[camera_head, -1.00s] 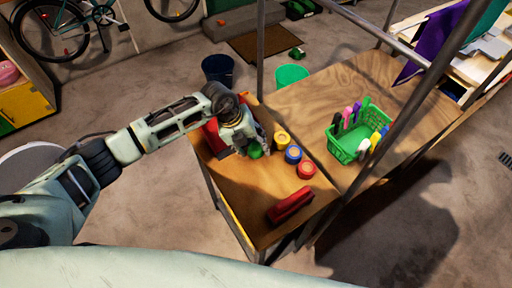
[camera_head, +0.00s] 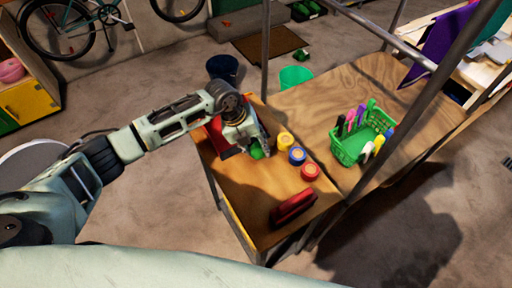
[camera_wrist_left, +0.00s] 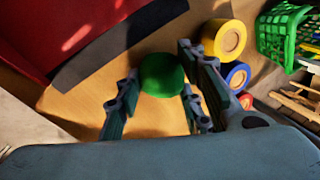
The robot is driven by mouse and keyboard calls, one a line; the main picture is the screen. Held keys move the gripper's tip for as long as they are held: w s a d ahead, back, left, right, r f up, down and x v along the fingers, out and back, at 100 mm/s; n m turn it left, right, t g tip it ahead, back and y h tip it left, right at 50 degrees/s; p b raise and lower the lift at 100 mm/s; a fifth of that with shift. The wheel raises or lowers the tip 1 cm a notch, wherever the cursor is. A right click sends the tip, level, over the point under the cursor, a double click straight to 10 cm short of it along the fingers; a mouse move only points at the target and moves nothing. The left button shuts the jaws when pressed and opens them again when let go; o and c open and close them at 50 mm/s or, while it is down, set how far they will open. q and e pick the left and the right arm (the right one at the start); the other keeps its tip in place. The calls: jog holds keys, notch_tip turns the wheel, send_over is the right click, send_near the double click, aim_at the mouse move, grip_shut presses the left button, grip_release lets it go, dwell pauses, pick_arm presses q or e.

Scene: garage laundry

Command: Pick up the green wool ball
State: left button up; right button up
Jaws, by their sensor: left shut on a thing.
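The green wool ball (camera_head: 257,152) is at the left end of the wooden table, at the tip of my left gripper (camera_head: 254,148). In the left wrist view the ball (camera_wrist_left: 162,75) sits between the two fingers of my left gripper (camera_wrist_left: 158,92). The fingers are closed on its sides. I cannot tell whether the ball is touching the tabletop or just above it. My right gripper is in neither view.
A red brush-like object (camera_head: 293,208) lies nearer. A green basket (camera_head: 350,148) stands farther right. A metal post (camera_head: 266,60) rises behind the table (camera_head: 255,195).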

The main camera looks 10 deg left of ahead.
aim_at(259, 146)
pick_arm(q)
jog(key=r, duration=0.1)
jog(key=r+b, duration=0.1)
jog(key=r, duration=0.1)
jog(key=shift+s+r, duration=0.2)
jog(key=shift+r, duration=0.05)
jog(key=s+d+r+b, duration=0.3)
jog(key=s+r, duration=0.4)
jog(key=s, duration=0.3)
jog(key=shift+s+d, duration=0.3)
jog(key=shift+d, duration=0.15)
